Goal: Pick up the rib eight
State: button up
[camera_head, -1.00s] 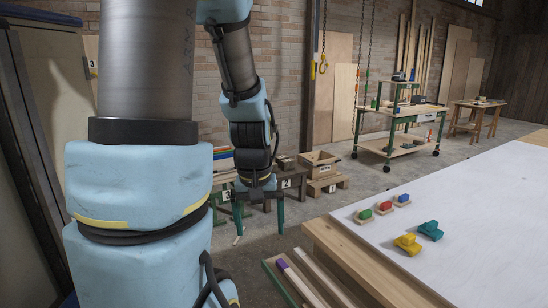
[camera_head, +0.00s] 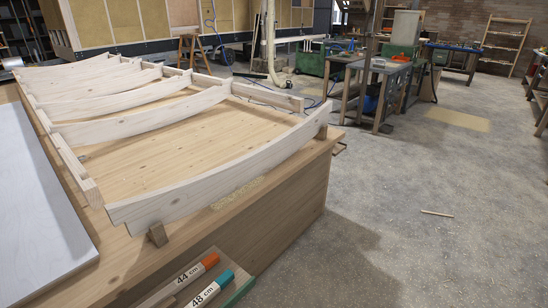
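Several pale curved wooden ribs lie across a wooden frame (camera_head: 77,168) on the workbench. The nearest rib (camera_head: 215,178) is the largest in view and spans the frame's near end, close to the bench edge. Another curved rib (camera_head: 140,121) lies behind it. No number shows on any rib, so I cannot tell which is rib eight. At the bottom, an orange-ended piece marked 44 cm (camera_head: 190,274) and a teal-ended piece marked 48 cm (camera_head: 211,289) lie in a tray (camera_head: 243,287). My gripper is not in view.
The wooden workbench (camera_head: 285,205) fills the left, with a white panel (camera_head: 38,215) at its left side. Open concrete floor (camera_head: 400,210) lies to the right, with a thin stick (camera_head: 437,213) on it. Worktables (camera_head: 380,85) stand farther back.

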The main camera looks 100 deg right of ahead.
aim_at(167, 204)
jog(key=z, duration=3.35)
jog(key=u, duration=0.45)
jog(key=i+l+u, duration=0.1)
jog(key=u, duration=0.3)
jog(key=l+u, duration=0.2)
jog(key=u, duration=0.25)
jog(key=l+u, duration=0.1)
jog(key=u, duration=0.35)
jog(key=l+u, duration=0.2)
jog(key=l, duration=0.25)
jog(key=l+u, duration=0.2)
jog(key=l, duration=0.25)
jog(key=l+u, duration=0.25)
jog(key=l, duration=0.2)
jog(key=k+l+u, duration=0.2)
jog(key=l, duration=0.25)
jog(key=l+u, duration=0.2)
jog(key=l, duration=0.25)
jog(key=k+l+u, duration=0.2)
jog(key=l, duration=0.2)
jog(key=k+l, duration=0.15)
jog(key=l, duration=0.2)
jog(key=k+l, duration=0.15)
jog(key=l, duration=0.2)
jog(key=k+l, duration=0.1)
jog(key=l, duration=0.25)
jog(key=k+l, duration=0.15)
jog(key=l, duration=0.2)
